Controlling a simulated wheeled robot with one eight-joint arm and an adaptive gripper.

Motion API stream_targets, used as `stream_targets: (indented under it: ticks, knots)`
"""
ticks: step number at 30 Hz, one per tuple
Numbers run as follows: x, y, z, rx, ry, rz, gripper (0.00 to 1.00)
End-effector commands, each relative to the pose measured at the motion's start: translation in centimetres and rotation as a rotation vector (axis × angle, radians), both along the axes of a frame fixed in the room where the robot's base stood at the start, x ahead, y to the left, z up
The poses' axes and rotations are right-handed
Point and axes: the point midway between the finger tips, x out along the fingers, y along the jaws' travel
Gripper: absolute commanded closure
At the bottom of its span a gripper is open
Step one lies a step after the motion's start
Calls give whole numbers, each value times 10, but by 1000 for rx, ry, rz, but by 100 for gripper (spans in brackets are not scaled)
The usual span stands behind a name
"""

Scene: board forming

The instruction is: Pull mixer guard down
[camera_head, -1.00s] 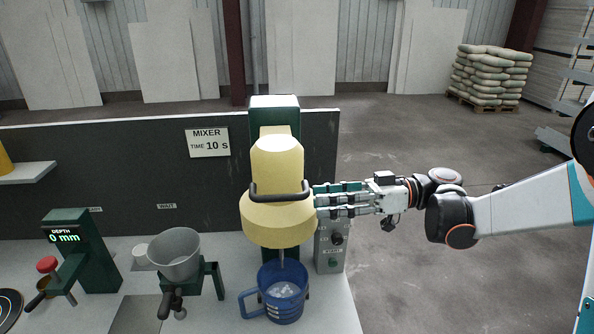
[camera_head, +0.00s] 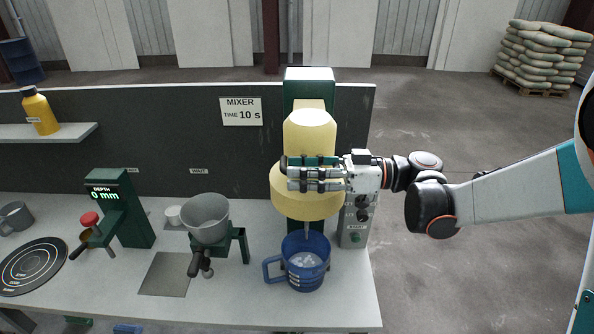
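The mixer is a green column with a yellow head (camera_head: 311,130) and a wide yellow guard (camera_head: 300,206) below it. A dark curved handle, seen in full earlier, is now mostly hidden behind my fingers. My gripper (camera_head: 300,174) reaches in from the right, its fingers stretched across the front of the guard at handle height. Whether the fingers touch or enclose the handle cannot be told. A blue mug (camera_head: 305,262) with pale contents stands under the guard, and a thin shaft reaches down into it.
A control box (camera_head: 355,225) stands right of the mixer. Left of the mug are a grey funnel cup (camera_head: 206,218) on a green stand, a depth gauge (camera_head: 122,208) and a black round plate (camera_head: 33,265). A yellow bottle (camera_head: 41,113) stands on a shelf. The counter front is clear.

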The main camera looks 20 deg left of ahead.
Motion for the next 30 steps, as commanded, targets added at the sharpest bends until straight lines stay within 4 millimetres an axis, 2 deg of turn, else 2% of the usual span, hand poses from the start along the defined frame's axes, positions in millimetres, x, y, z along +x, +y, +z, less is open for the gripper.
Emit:
stream_targets:
  ticks: [4,13,14,18,30]
  knots:
    - [-2,9,0,0,0,0,67]
    - [-3,11,0,0,0,-1,67]
    - [-3,11,0,0,0,-1,71]
    - [-2,11,0,0,0,-1,100]
    - [-3,11,-6,0,0,-1,100]
